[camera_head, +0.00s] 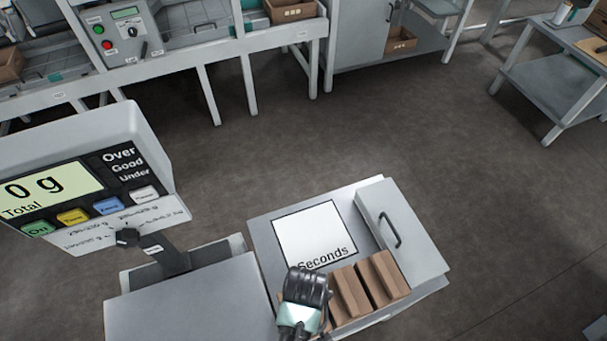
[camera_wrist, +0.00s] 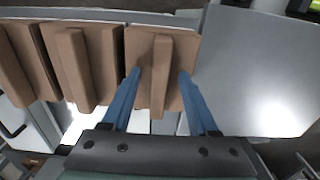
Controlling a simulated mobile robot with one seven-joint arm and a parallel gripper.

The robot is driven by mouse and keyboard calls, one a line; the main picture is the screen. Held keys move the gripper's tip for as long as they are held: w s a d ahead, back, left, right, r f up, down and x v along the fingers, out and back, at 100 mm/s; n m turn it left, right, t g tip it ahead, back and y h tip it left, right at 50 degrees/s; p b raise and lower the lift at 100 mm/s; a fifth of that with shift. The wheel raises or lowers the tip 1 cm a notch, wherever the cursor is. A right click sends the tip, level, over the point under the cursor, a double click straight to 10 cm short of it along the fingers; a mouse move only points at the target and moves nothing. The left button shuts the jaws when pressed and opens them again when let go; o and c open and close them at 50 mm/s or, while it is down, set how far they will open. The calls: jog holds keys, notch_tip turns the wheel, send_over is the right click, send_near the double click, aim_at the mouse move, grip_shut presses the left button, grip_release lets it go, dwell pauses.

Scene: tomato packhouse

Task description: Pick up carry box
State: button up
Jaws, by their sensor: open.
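Several brown carry boxes, each with a raised handle bar along its top, stand in a row. In the wrist view, the right one (camera_wrist: 190,45) lies under my gripper (camera_wrist: 159,72). My gripper is open, with one blue finger on each side of that box's handle bar. I cannot tell how far down the fingers reach. The middle box (camera_wrist: 105,55) and the left box (camera_wrist: 35,60) are beside it. In the head view, two boxes (camera_head: 385,278) (camera_head: 348,292) show clearly; my gripper (camera_head: 300,312) mostly hides the other at their left.
The boxes stand on a grey bench beside a white "Seconds" sheet (camera_head: 315,232) and a grey handled lid or panel (camera_head: 402,235). A scale with a display reading 0 g (camera_head: 85,180) stands at left. Grey floor lies beyond, with a sorting line (camera_head: 180,50) at the back.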

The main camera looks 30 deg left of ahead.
jog(key=shift+c, duration=0.3)
grip_shut()
jog(key=shift+r, duration=0.1)
